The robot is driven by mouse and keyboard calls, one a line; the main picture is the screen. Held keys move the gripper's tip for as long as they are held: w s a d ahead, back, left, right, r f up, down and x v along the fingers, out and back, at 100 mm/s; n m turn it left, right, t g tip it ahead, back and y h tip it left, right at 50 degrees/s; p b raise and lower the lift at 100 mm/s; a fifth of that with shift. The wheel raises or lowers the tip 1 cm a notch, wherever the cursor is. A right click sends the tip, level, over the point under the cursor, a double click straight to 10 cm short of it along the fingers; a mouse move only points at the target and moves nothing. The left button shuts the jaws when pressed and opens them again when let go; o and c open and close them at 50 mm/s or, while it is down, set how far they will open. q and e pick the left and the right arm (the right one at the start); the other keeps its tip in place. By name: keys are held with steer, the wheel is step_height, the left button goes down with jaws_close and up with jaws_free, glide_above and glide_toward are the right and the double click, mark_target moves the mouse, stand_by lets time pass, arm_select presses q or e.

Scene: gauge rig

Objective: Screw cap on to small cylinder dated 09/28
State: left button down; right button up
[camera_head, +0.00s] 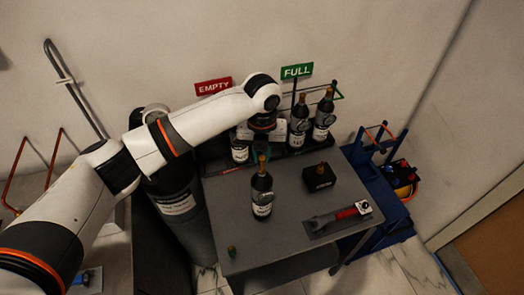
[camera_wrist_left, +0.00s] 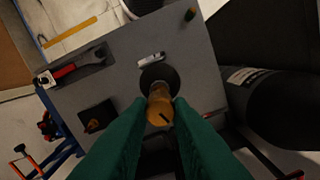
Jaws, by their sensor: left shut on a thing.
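A small black cylinder (camera_head: 262,196) with a white label and brass top is over the front middle of the grey table (camera_head: 225,195). Its date is too small to read. My left gripper (camera_head: 262,153) comes from above, its green fingers at the brass top (camera_wrist_left: 159,106), shut on it in the left wrist view. I cannot tell whether the cylinder's base touches the table. My right gripper is not in view.
More cylinders (camera_head: 299,127) stand in the back rack under a green FULL sign (camera_head: 297,71) and a red EMPTY sign (camera_head: 213,87). A black box (camera_head: 320,177) and a red-handled wrench (camera_head: 341,217) lie right. A large dark cylinder (camera_head: 172,185) stands left.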

arm_select(q)
steer(key=shift+f, duration=0.2)
stand_by(0.3)
steer(key=shift+f+b, duration=0.55)
steer(key=shift+f, duration=0.4)
steer(key=shift+f, duration=0.2)
stand_by(0.9)
steer(key=m, duration=0.5)
steer(key=shift+f, duration=0.1)
steer(key=shift+m, duration=0.4)
